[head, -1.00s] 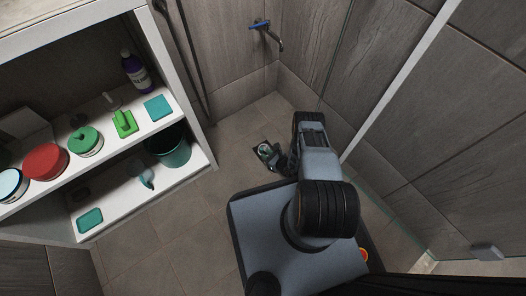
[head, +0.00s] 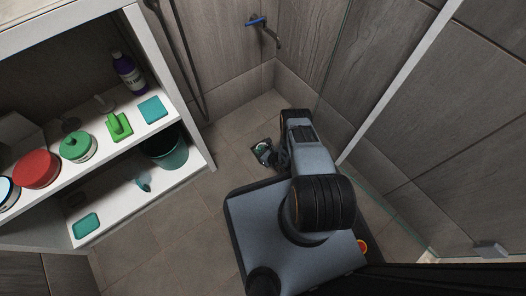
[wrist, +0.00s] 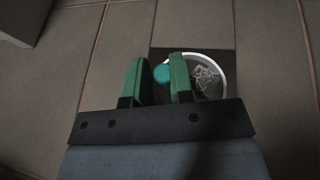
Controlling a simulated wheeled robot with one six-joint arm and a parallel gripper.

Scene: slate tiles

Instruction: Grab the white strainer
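The white strainer (wrist: 224,68) shows in the wrist view as a round white rim with a tangle of pale strands inside. It lies over a dark square (wrist: 161,53) in the floor. A teal rounded piece (wrist: 162,74) shows between my fingers at the strainer's left side; I cannot tell whether it belongs to the strainer. My gripper (wrist: 156,62) has two green fingers, open with a gap. The right finger overlaps the strainer's left rim in view; contact cannot be told. In the head view the dark square (head: 263,153) is small, beside my arm's end.
A white shelf unit (head: 190,185) stands at the left with a purple bottle (head: 129,72), a red tub (head: 37,168), a green tub (head: 79,147) and a teal bucket (head: 165,148). Tiled walls and a glass panel close off the right. Floor between shelf and base is clear.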

